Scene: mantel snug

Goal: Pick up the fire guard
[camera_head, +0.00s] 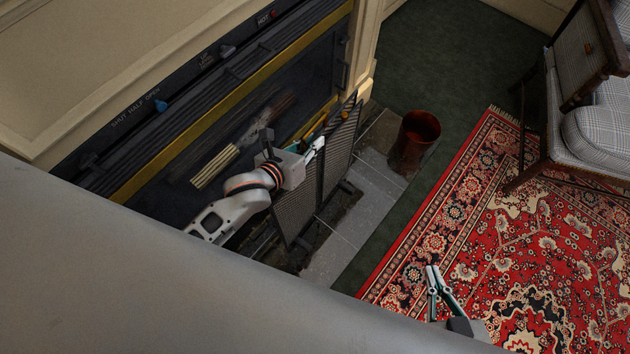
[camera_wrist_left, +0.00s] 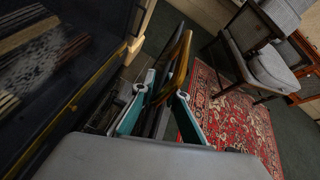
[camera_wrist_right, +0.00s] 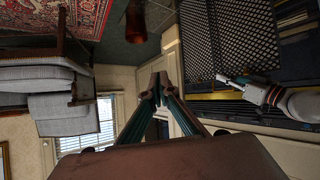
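The fire guard (camera_head: 318,180) is a dark mesh panel with feet, standing on the hearth in front of the fireplace. It also shows in the right wrist view (camera_wrist_right: 230,42). My left gripper (camera_head: 315,146) is at the guard's upper edge. In the left wrist view, its fingers (camera_wrist_left: 165,88) sit on either side of the guard's dark edge and brass handle (camera_wrist_left: 181,58) and appear closed against them; contact is partly hidden. My right gripper (camera_head: 434,270) hangs empty over the rug, away from the guard. Its fingertips (camera_wrist_right: 156,84) come together in the right wrist view.
A reddish-brown bucket (camera_head: 414,140) stands on the hearth end, right of the guard. The fireplace (camera_head: 235,110) is close behind my left arm. A patterned red rug (camera_head: 500,230) and a plaid armchair (camera_head: 590,120) lie to the right. Green carpet (camera_head: 440,55) is clear beyond the bucket.

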